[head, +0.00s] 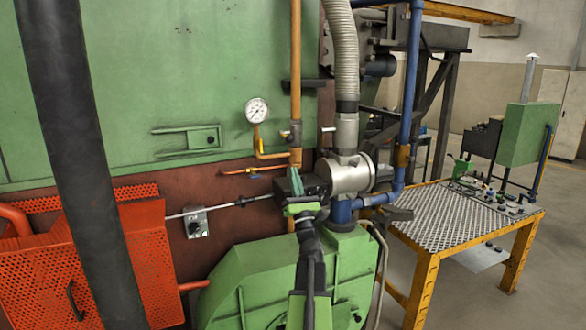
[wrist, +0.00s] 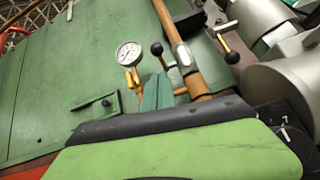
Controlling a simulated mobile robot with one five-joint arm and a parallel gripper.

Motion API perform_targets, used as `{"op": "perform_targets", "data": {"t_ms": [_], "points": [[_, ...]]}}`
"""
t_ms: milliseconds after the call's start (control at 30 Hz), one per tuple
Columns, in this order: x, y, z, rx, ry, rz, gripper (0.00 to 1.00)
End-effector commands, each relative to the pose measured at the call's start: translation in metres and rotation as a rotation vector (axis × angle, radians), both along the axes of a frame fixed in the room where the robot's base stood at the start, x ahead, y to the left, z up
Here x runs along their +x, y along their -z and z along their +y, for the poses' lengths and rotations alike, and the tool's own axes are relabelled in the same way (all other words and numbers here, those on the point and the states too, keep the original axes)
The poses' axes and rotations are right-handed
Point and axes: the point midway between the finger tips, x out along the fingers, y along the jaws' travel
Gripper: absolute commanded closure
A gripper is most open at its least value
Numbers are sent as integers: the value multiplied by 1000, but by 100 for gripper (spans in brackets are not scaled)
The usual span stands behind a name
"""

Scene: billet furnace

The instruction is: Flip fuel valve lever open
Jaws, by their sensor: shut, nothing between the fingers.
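My gripper (head: 296,180) is shut and empty, in front of the orange fuel pipe (head: 295,75) in the head view. In the wrist view its teal finger (wrist: 157,92) points up beside the lower pipe. A silver valve fitting (wrist: 183,55) sits on the pipe in that view, and a short lever with a black ball knob (wrist: 157,48) shows at its left. The knob is above the fingertip, with a gap in the picture; I cannot tell the depth between them. The valve body (head: 295,131) also shows in the head view, its lever too small to make out.
A pressure gauge (head: 257,111) stands left of the pipe. A second black-knobbed lever (wrist: 232,58) is right of it. A silver round housing (head: 347,174) is close on the right. The green blower casing (head: 245,275) is below. A yellow-framed table (head: 440,220) stands at right.

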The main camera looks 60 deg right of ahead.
Motion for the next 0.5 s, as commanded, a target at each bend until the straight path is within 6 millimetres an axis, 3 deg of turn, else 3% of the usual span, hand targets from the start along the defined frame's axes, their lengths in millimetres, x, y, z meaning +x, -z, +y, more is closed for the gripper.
{"op": "perform_targets", "data": {"t_ms": [33, 300, 500], "points": [[5, -12, -5, 1, -1, 0, 100], [32, -54, -29, 1, -1, 0, 100], [44, -65, -37, 0, 0, 0, 100]]}}
